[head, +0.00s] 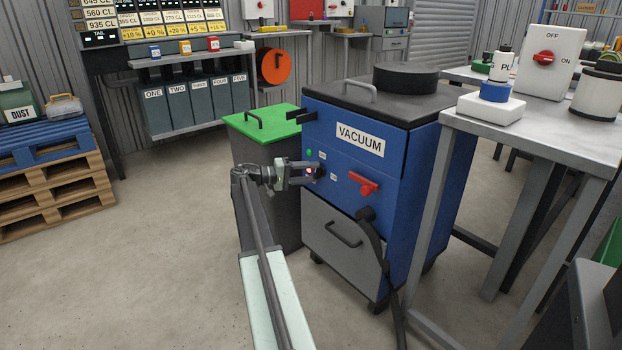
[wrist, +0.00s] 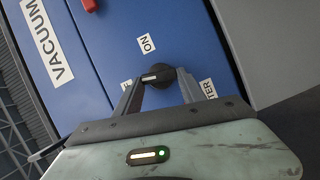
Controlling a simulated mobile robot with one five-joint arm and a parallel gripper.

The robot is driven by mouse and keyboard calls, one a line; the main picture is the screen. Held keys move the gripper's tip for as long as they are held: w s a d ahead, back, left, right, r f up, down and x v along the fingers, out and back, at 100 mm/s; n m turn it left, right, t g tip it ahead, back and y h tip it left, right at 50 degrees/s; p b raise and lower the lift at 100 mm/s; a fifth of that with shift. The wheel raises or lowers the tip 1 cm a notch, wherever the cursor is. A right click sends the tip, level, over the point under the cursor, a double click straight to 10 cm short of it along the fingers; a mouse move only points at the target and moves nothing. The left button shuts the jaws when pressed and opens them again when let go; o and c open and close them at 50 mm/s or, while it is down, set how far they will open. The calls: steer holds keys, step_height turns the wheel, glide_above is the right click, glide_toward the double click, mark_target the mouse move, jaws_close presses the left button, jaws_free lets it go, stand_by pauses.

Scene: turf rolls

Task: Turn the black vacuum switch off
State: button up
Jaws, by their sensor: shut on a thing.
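The black vacuum switch (wrist: 160,72) is a round knob with a pale mark, on the blue front of the vacuum (head: 398,185). An ON label (wrist: 147,43) is beside it in the wrist view. Another label by the left finger is mostly hidden. My gripper (wrist: 158,84) is shut on the knob, with one finger on each side. In the head view my gripper (head: 312,171) is against the left part of the vacuum's front and hides the knob. I cannot tell exactly which way the knob's mark points.
A red handle (head: 364,186) sticks out of the vacuum's front, right of my gripper. A black hose (head: 373,235) hangs below it. A grey bin with a green lid (head: 262,124) stands close on the left. A metal table (head: 560,145) is on the right.

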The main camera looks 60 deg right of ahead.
steer(key=shift+w+f+n+g+h+b, duration=0.1)
steer(key=shift+f+n+g+h+b, duration=0.1)
steer(key=shift+n+b, duration=0.25)
steer(key=shift+f+n+g+h+b, duration=0.1)
steer(key=shift+n+h+b, duration=0.1)
steer(key=shift+n+b, duration=0.25)
steer(key=shift+r+n, duration=0.1)
steer(key=shift+n, duration=0.2)
steer(key=o, duration=1.4)
steer(key=shift+c, duration=0.2)
steer(key=v, duration=0.8)
